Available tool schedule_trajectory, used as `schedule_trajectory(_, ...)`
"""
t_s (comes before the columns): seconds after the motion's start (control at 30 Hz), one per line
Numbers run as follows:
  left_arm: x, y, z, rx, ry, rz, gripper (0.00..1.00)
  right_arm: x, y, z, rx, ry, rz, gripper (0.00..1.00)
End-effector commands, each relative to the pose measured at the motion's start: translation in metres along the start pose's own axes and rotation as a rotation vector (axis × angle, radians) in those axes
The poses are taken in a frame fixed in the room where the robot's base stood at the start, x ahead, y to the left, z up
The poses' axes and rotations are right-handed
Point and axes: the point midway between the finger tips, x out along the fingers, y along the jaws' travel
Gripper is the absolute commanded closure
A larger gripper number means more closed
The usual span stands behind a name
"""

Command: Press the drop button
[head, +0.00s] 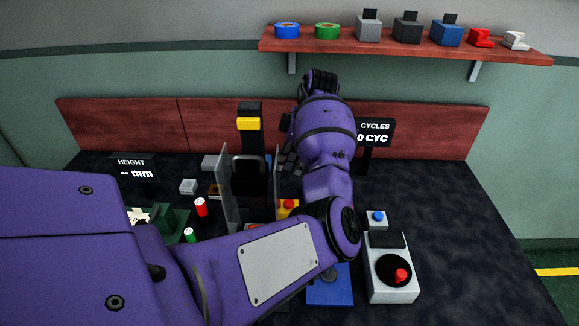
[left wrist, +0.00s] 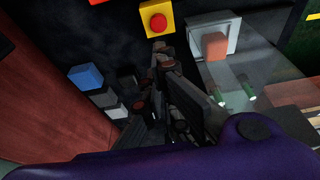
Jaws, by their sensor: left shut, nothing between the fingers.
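A red push button on a yellow box (head: 289,206) stands on the dark table in the head view, beside my left forearm. It also shows in the left wrist view (left wrist: 158,23), at the top. A second button, blue on a white box (head: 376,218), stands to the right of my arm. I can read no label on either, so I cannot tell which is the drop button. My left gripper (left wrist: 160,50) is shut and empty, its tips apparently just short of the red button in the wrist view. In the head view it is mostly hidden behind my wrist. My right gripper is not in view.
A drop tower (head: 249,150) with clear side panels stands left of my wrist. A joystick box (head: 391,290) is at the right front. A cycles display (head: 376,133) stands behind my arm. Small blocks (left wrist: 85,77) lie near the gripper. The table's right side is clear.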

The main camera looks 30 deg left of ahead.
Motion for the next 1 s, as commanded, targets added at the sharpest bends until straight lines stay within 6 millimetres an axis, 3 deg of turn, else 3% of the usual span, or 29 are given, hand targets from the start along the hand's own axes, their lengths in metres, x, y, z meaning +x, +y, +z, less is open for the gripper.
schedule_trajectory(0.3, 0.07, -0.001, 0.0, 0.002, 0.001, -0.003, 1.0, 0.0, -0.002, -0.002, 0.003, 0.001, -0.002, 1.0)
schedule_trajectory(0.5, 0.098, -0.001, 0.008, 0.003, 0.0, -0.002, 1.0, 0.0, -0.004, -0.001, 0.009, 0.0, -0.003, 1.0)
schedule_trajectory(0.7, 0.11, 0.0, 0.011, 0.001, 0.001, -0.001, 1.0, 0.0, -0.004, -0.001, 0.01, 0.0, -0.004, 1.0)
schedule_trajectory(1.0, 0.11, 0.0, 0.011, 0.001, 0.001, -0.001, 1.0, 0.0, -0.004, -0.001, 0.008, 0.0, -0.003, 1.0)
